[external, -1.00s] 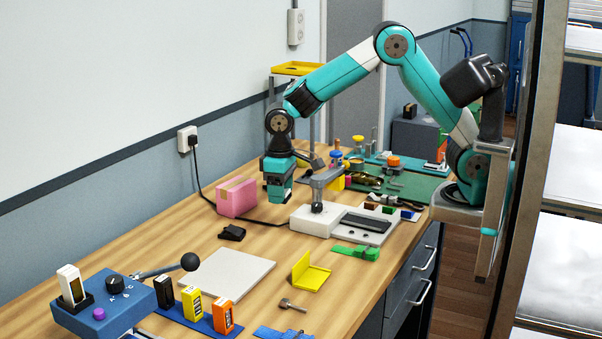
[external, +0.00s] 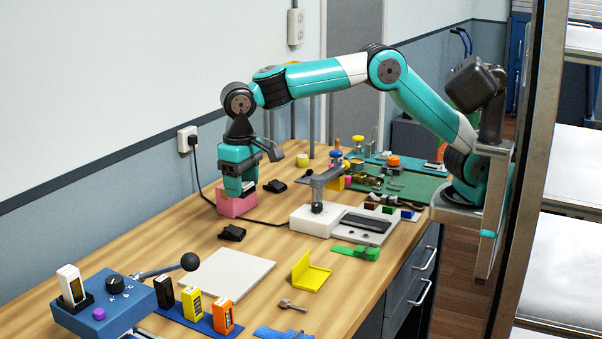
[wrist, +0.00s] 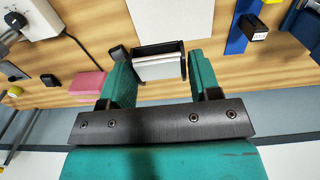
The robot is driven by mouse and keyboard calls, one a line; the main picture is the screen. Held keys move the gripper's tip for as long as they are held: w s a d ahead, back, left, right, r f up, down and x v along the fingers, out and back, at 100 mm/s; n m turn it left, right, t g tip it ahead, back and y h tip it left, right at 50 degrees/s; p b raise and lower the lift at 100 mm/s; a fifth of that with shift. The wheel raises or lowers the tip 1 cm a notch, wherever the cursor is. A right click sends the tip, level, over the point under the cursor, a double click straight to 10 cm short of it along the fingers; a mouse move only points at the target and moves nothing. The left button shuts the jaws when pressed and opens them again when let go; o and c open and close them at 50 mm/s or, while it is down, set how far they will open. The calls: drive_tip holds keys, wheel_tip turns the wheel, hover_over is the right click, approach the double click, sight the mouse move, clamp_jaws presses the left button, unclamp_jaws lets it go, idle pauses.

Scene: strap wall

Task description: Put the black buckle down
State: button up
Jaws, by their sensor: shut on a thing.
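My gripper (wrist: 161,78) has its two teal fingers on either side of a black piece with a pale grey plate, which I take for the black buckle (wrist: 159,49). In the wrist view it sits between the fingertips. The buckle cannot be made out there. Other black pieces lie on the bench: one (external: 232,233) near the grey plate and one (external: 275,186) right of the pink box.
The pale grey plate (external: 226,276) lies flat on the wooden bench. A white device (external: 335,222) stands to the right, with a yellow holder (external: 310,272) in front. A blue control box (external: 105,301) with a lever is at front left. Bare wood lies around the black piece.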

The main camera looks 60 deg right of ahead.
drive_tip(key=shift+s+a+f, duration=0.25)
drive_tip(key=shift+a+f, duration=0.35)
drive_tip(key=shift+a, duration=0.25)
drive_tip(key=p, duration=0.1)
hover_over(244, 276)
wheel_tip(244, 276, down, 14)
drive_tip(key=shift+r, duration=0.1)
drive_tip(key=shift+f+p, duration=0.4)
drive_tip(key=shift+f, duration=2.05)
drive_tip(key=shift+f, duration=0.15)
drive_tip(key=o, duration=0.9)
wheel_tip(244, 276, up, 12)
drive_tip(key=shift+r+b, duration=0.15)
drive_tip(key=shift+b, duration=0.8)
drive_tip(key=shift+r, duration=0.1)
